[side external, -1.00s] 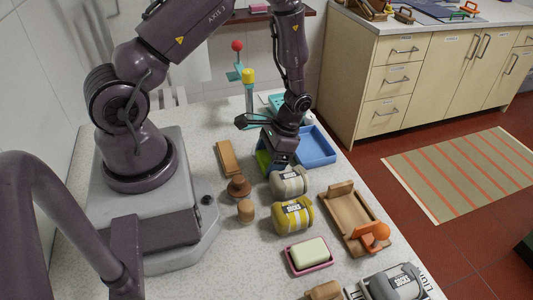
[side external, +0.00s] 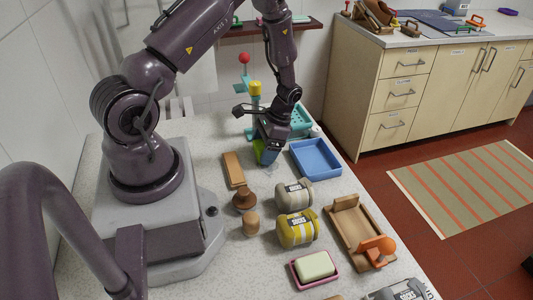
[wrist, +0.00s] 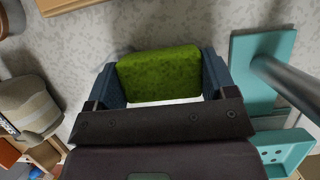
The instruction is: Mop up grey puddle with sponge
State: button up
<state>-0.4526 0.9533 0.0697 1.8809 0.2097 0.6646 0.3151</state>
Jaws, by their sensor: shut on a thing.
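My gripper (side external: 265,150) is shut on a green sponge (wrist: 160,73), which sits between the two blue-grey fingers in the wrist view. In the side view the sponge (side external: 261,153) is low over the speckled counter, left of the blue tray; I cannot tell whether it touches the surface. A faint greyish patch (side external: 271,171) shows on the counter just in front of the gripper. Its outline is hard to separate from the speckled stone, and part of it may be hidden by the gripper and sponge.
A blue tray (side external: 316,160) stands right of my gripper, and a turquoise stand (side external: 254,110) behind it. Grey (side external: 294,195) and yellow (side external: 298,229) sock rolls, a wooden block (side external: 234,169), wooden knobs (side external: 244,199) and a soap dish (side external: 315,267) lie in front.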

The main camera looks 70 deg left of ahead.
aim_at(267, 171)
jog(key=shift+w+a, duration=0.2)
jog(key=shift+a, duration=0.05)
jog(key=shift+d+f, duration=0.1)
jog(key=shift+d, duration=4.9)
jog(key=shift+a, duration=4.05)
jog(key=shift+a+r, duration=0.2)
jog(key=shift+a, duration=0.8)
jog(key=shift+d+r, duration=0.1)
jog(key=shift+r, duration=3.75)
jog(key=shift+s, duration=0.2)
